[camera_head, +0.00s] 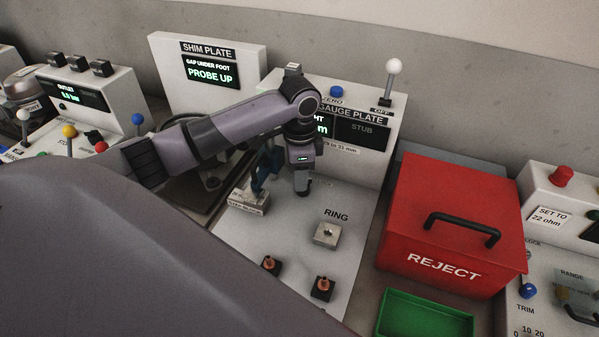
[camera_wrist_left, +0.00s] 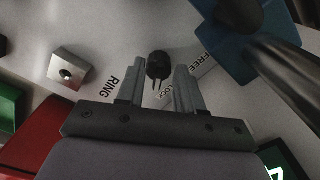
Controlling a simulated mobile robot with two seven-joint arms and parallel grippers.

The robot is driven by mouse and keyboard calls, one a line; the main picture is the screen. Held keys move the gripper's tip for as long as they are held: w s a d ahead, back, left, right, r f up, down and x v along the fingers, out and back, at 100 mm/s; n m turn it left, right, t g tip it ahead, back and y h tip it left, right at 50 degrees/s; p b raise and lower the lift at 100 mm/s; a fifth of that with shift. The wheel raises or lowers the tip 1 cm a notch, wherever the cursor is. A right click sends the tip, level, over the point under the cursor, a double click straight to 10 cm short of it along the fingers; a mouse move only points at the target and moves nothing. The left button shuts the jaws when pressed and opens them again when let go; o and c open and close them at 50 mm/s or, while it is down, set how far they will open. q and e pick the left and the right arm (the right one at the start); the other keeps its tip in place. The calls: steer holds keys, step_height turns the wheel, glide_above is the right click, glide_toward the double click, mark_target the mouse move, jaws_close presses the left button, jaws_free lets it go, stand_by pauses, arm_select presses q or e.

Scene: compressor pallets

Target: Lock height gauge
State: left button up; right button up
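The gauge plate (camera_head: 352,225) is a pale panel with a raised back, a partly covered display and a RING label. The blue height gauge (camera_head: 263,170) stands on it, partly hidden behind my left arm; its blue body also shows at the upper right in the left wrist view (camera_wrist_left: 222,42). A small black knob (camera_wrist_left: 158,64) sits by the FREE and LOCK labels (camera_wrist_left: 188,75). My left gripper (camera_head: 303,190) points down over the plate. In the left wrist view its fingers (camera_wrist_left: 159,75) are apart, with the knob between their tips and visible gaps. My right gripper is out of view.
A metal ring block (camera_head: 327,234) and two copper-topped black pieces (camera_head: 322,288) are on the plate. A red REJECT box (camera_head: 450,225) and green tray (camera_head: 425,318) stand to the right. A white-knobbed lever (camera_head: 393,68) and blue ZERO button (camera_head: 336,91) are on the raised back.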

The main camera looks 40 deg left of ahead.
arm_select(q)
step_height(320, 180, up, 7)
steer(key=shift+r, duration=0.1)
stand_by(0.3)
stand_by(0.4)
